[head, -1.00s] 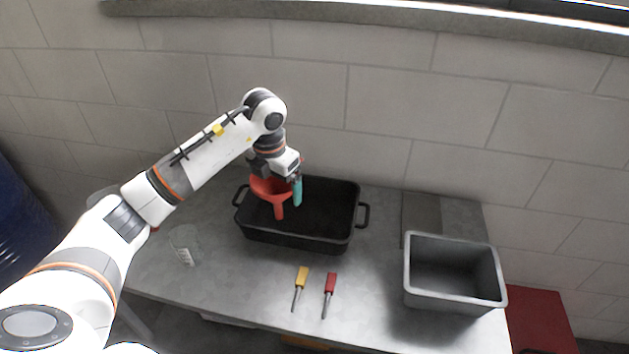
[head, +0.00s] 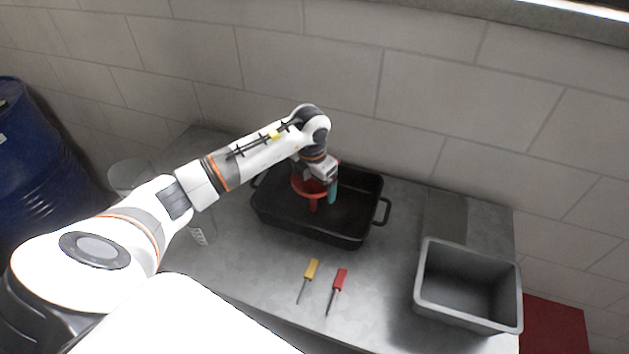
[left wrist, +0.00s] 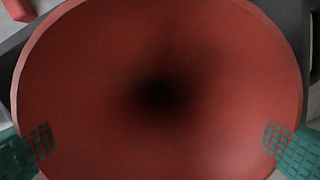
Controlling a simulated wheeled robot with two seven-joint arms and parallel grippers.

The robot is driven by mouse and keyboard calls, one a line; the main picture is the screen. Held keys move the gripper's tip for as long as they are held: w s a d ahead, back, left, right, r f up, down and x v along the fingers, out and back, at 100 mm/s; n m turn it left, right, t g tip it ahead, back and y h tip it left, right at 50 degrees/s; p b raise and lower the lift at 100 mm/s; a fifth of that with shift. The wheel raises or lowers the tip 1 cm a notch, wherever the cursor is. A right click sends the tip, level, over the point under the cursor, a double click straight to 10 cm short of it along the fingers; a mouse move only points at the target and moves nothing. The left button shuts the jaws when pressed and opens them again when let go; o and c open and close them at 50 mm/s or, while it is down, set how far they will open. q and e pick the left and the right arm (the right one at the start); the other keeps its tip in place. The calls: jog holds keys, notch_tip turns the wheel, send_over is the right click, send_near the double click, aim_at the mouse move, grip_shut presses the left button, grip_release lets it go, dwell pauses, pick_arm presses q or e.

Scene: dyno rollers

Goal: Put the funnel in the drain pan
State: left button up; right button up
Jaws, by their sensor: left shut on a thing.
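The red funnel (head: 306,190) is in my left gripper (head: 329,190), mouth up and spout down. The gripper's teal fingers are shut on it. The funnel is within the outline of the black drain pan (head: 340,239); I cannot tell whether its spout touches the pan's floor. In the left wrist view the funnel's mouth (left wrist: 160,50) fills most of the picture, with a teal fingertip at each side of its rim. My right gripper is not in view.
A yellow-handled screwdriver (head: 311,269) and a red-handled one (head: 340,280) lie in front of the pan. A grey bin (head: 425,290) stands at the right of the table. A clear container (head: 200,225) is at the left, partly hidden by my arm. A blue drum (head: 40,160) stands far left.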

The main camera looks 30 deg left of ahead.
pick_arm(q)
jog(key=shift+f, duration=0.45)
jog(key=o, duration=0.5)
jog(key=shift+f, duration=0.1)
jog(key=shift+o, duration=0.5)
jog(key=shift+r, duration=0.7)
notch_tip(320, 180, up, 11)
jog(key=s+b, duration=0.1)
jog(key=b, duration=0.2)
jog(key=shift+s, duration=0.15)
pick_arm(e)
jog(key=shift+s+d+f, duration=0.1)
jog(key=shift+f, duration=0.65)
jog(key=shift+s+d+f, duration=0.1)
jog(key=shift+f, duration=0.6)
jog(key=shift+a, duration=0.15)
